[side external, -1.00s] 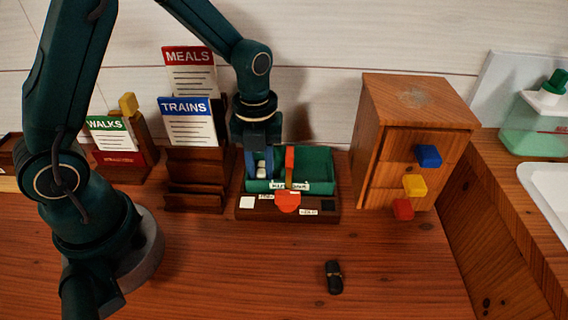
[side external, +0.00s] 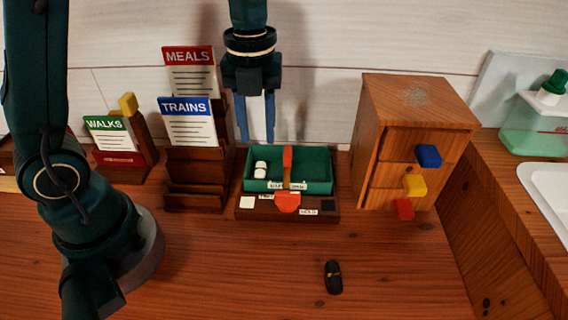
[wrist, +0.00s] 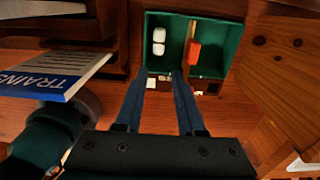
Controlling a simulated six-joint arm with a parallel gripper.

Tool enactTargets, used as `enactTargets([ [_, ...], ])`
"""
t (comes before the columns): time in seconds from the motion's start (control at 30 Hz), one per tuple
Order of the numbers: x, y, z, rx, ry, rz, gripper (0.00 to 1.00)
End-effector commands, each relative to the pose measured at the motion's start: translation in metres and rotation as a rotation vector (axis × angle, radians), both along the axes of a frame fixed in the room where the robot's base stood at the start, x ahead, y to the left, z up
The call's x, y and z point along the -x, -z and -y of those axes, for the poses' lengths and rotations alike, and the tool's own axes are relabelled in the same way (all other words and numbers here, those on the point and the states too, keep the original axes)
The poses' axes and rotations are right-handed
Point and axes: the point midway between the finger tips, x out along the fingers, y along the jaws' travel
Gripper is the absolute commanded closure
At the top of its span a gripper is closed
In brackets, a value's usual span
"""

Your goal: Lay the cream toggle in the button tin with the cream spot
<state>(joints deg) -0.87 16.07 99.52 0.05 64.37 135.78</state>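The cream toggle (side external: 260,169) lies in the left compartment of the green button tin (side external: 318,170), left of a red divider piece (side external: 287,158). It also shows there in the wrist view (wrist: 159,40). A cream spot (side external: 247,202) marks the wooden base in front of this left compartment. A black spot (side external: 327,205) marks the front of the right compartment, which looks empty. My gripper (side external: 256,140) is open and empty above the tin, clear of the toggle. Its two blue fingers stand apart in the wrist view too (wrist: 163,75).
A dark toggle (side external: 333,277) lies on the table in front of the tin. Card holders with a TRAINS card (side external: 188,121) stand left of the tin. A wooden drawer cabinet (side external: 410,140) with coloured knobs stands to its right. The table front is mostly clear.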

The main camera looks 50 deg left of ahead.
Motion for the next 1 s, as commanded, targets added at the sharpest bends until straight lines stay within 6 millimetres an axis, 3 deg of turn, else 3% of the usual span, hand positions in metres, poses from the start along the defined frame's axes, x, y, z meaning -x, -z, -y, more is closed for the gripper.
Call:
enactTargets([
  [0.23,0.001,-0.022,0.0,0.0,-0.015,0.006,0.62],
  [0.37,0.008,-0.031,0.001,0.004,-0.16,0.038,0.62],
  [0.7,0.056,-0.056,0.003,0.128,-1.082,0.213,0.62],
  [1.0,0.097,-0.055,0.004,0.397,-1.897,0.276,0.62],
])
